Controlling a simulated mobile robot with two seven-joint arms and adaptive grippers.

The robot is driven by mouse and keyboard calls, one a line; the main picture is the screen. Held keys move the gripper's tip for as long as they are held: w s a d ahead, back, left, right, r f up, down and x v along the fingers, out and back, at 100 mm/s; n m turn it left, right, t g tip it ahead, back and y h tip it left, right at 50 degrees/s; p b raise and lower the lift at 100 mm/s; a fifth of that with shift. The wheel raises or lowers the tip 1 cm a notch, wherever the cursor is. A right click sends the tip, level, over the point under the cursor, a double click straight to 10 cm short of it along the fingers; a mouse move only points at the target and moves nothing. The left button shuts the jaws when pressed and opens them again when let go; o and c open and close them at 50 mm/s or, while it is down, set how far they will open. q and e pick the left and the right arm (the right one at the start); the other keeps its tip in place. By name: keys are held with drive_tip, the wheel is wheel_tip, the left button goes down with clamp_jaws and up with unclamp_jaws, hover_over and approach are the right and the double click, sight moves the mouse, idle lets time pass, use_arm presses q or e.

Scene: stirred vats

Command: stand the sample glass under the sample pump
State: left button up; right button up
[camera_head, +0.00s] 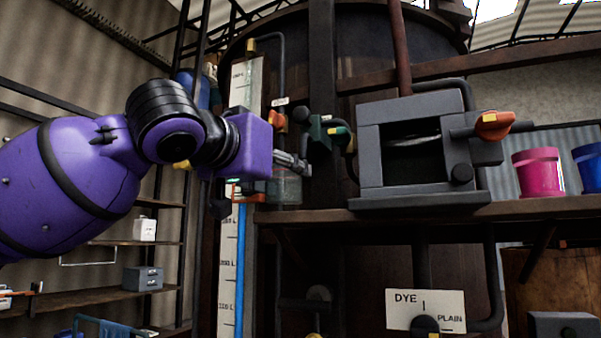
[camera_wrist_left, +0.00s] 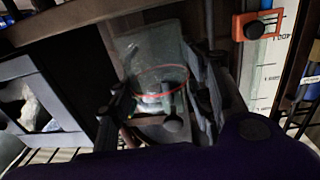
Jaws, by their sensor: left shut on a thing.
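The sample glass (camera_head: 286,188) is a clear cylinder just below my left gripper (camera_head: 298,163) in the head view. In the left wrist view the glass (camera_wrist_left: 158,62), with a red ring around it, sits between the dark fingers, which are shut on it. The glass looks upright at the shelf edge; I cannot tell whether its base touches the shelf. A small dark green fitting with a green and yellow handle (camera_head: 338,132), which may be the sample pump, is just right of and above the gripper. My right gripper is out of view.
A grey open-fronted box (camera_head: 398,150) with an orange handle (camera_head: 493,124) stands on the shelf (camera_head: 400,216) to the right. Pink (camera_head: 538,172) and blue buckets stand farther right. A white level scale (camera_head: 230,275) runs down behind my left arm. A large dark vat (camera_head: 300,50) fills the back.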

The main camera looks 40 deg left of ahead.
sight(299, 176)
use_arm(q)
drive_tip(key=w, duration=0.3)
drive_tip(key=shift+a+r, duration=0.2)
drive_tip(key=shift+a, duration=0.1)
drive_tip(key=shift+w+p, duration=0.3)
drive_tip(key=shift+w, duration=0.1)
drive_tip(key=shift+w+a+f, duration=0.1)
drive_tip(key=shift+w+a, duration=0.05)
drive_tip(key=shift+w, duration=0.5)
drive_tip(key=shift+w+a, duration=0.15)
drive_tip(key=shift+w, duration=0.45)
drive_tip(key=shift+w+f, duration=0.1)
drive_tip(key=shift+w, duration=0.5)
drive_tip(key=shift+d+f, duration=0.1)
drive_tip(key=shift+f, duration=0.3)
drive_tip(key=shift+s+f, duration=0.1)
drive_tip(key=shift+f, duration=0.1)
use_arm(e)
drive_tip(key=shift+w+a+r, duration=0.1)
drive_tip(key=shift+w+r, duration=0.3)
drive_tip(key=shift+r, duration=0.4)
use_arm(q)
drive_tip(key=o, duration=1.4)
